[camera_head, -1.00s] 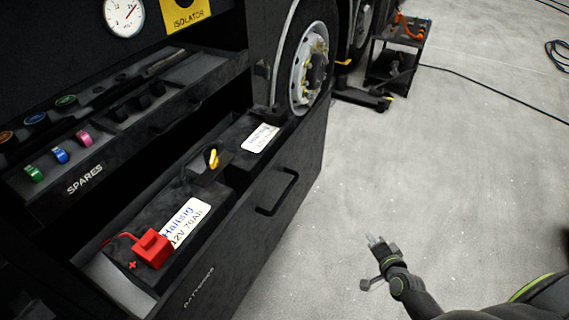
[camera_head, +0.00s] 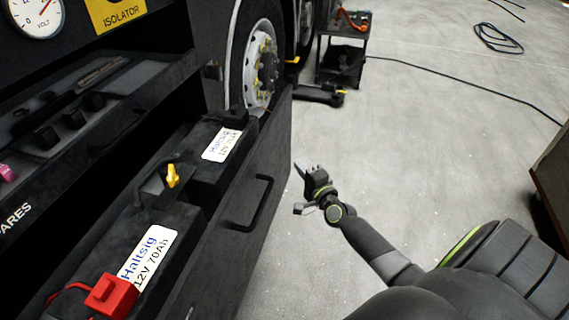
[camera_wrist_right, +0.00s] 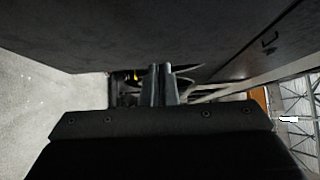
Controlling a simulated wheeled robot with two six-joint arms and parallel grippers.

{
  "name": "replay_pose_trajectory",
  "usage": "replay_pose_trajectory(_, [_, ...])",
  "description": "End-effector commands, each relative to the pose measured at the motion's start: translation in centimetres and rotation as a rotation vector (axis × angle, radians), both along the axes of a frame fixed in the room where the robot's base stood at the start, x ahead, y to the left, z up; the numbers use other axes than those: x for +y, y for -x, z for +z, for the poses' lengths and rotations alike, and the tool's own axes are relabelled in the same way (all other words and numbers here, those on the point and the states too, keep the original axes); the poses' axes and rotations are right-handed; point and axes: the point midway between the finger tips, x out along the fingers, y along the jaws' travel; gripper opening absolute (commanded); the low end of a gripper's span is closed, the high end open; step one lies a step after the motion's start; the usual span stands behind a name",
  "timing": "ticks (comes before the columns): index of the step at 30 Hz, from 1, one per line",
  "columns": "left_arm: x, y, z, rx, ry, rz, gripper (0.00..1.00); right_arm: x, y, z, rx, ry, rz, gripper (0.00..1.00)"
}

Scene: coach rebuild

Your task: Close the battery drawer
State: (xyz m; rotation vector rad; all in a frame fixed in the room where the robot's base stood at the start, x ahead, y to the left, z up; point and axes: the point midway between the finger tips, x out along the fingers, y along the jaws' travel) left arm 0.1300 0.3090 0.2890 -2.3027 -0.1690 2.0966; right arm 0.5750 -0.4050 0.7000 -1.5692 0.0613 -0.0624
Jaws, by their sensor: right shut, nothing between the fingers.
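The battery drawer (camera_head: 225,250) is pulled out from the coach's side, its dark front panel facing right with a black bar handle (camera_head: 262,203). In the right wrist view the shut fingers (camera_wrist_right: 160,84) show below a large dark panel (camera_wrist_right: 150,35). My left gripper is not in view.
Above the drawer is the spares tray (camera_head: 100,110), with a volt gauge (camera_head: 36,15) and yellow isolator sign (camera_head: 115,10). A wheel (camera_head: 262,65) and a cart (camera_head: 340,55) stand beyond. The floor on the right is open, with a cable and a brown-topped unit (camera_head: 555,180).

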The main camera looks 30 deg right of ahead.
Motion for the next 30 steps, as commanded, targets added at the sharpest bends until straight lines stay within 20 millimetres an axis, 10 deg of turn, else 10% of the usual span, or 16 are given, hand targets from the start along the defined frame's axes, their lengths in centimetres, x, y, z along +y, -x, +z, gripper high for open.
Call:
replay_pose_trajectory(9, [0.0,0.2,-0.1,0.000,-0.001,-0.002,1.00,2.0,-4.0,0.0,0.001,-0.003,0.000,0.00])
replay_pose_trajectory(30, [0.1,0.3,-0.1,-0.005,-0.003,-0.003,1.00,3.1,-5.3,0.0,0.000,-0.001,0.000,0.00])
